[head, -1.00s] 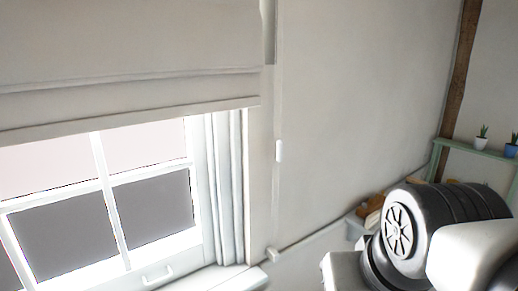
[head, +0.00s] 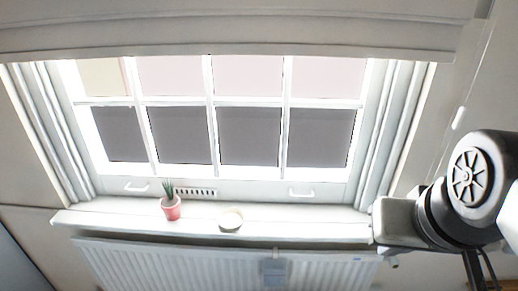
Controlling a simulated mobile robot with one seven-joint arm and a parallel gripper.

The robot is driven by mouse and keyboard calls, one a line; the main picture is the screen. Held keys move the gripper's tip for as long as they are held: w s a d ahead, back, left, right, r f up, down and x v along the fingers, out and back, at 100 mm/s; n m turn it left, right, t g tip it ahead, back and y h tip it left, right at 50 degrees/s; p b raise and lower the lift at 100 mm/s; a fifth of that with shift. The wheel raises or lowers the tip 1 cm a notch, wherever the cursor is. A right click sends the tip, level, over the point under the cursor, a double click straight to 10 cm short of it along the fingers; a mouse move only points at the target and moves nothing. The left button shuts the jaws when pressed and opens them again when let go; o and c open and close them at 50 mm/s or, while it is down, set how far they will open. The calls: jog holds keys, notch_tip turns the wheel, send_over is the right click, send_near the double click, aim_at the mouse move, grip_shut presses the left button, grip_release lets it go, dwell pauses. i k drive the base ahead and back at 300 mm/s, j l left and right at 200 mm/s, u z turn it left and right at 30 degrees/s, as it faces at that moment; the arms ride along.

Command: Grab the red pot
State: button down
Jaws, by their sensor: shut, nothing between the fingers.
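A small red pot (head: 171,208) with a spiky green plant stands on the white window sill, left of the middle in the head view. It looks upright relative to the sill. My gripper is outside the picture. Only part of my arm shows at the right edge, well apart from the pot.
The white window sill (head: 290,221) also bears a small pale round dish (head: 231,219) to the right of the pot. The window (head: 215,110) rises behind, with a blind (head: 230,35) above. A white radiator (head: 190,267) is below the sill. The sill's right part is clear.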

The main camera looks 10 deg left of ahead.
aim_at(169, 205)
jog(key=u, duration=1.5)
jog(key=z, duration=0.2)
jog(key=i+j+z, duration=0.2)
jog(key=j+z, duration=0.25)
jog(key=i+j+z, duration=0.2)
jog(key=j+z, duration=0.2)
jog(key=l, duration=0.1)
